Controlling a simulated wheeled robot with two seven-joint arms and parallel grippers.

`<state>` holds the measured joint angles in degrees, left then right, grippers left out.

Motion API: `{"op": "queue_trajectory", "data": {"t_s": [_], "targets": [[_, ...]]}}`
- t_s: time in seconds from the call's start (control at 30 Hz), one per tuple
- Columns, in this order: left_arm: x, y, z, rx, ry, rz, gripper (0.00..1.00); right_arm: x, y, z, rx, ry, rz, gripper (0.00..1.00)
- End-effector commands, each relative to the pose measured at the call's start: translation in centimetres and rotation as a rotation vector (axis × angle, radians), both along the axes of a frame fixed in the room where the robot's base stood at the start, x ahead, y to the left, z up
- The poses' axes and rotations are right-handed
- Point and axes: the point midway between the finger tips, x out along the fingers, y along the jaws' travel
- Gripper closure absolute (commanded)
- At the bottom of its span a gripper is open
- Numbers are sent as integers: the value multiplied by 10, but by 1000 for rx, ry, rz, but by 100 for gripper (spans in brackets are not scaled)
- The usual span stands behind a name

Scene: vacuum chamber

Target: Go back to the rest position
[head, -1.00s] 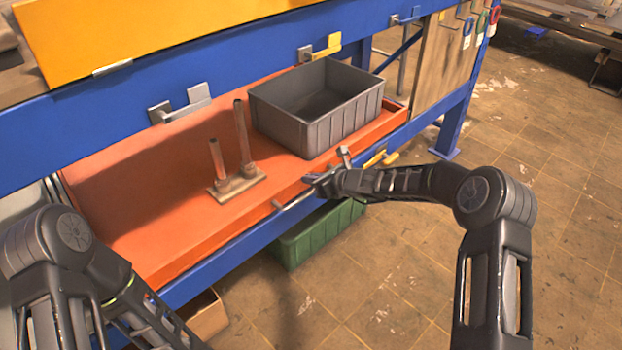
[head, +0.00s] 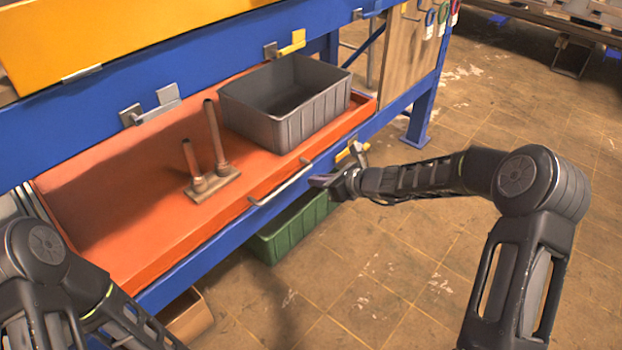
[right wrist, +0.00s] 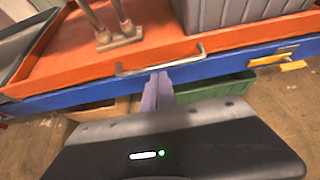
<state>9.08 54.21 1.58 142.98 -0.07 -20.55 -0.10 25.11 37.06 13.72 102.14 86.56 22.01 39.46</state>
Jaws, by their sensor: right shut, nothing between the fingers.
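My right gripper (head: 335,180) is shut and empty in the head view. It hangs in front of the orange drawer (head: 110,215), to the right of the drawer's handle (head: 280,184) and apart from it. In the right wrist view its closed fingers (right wrist: 157,92) show below the handle (right wrist: 160,64). My left arm comes in at the lower left of the head view, but its gripper is outside the picture.
A grey bin (head: 300,115) and a rusty stand with two posts (head: 212,187) are in the drawer. A green crate (head: 290,230) and a cardboard box (head: 187,318) stand below the blue bench frame (head: 190,283). Open floor (head: 400,290) lies to the right.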

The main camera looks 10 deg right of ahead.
Motion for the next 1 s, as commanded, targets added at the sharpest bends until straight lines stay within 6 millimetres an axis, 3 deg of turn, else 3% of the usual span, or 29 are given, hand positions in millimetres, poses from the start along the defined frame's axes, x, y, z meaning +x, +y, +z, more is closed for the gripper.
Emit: {"op": "queue_trajectory", "data": {"t_s": [0.5,0.63,0.77,0.87,1.0], "targets": [[0,0,0,0,0,0,64,0,-1,-2,-24,-9,9,100],[0,0,0,0,0,0,64,-12,-9,-26,-212,-29,98,100],[0,0,0,0,0,0,64,-55,-12,-80,-487,-23,303,100],[0,0,0,0,0,0,64,-106,-7,-131,-730,-35,560,100],[0,0,0,0,0,0,64,-196,14,-196,-1048,-162,1054,100]]}}
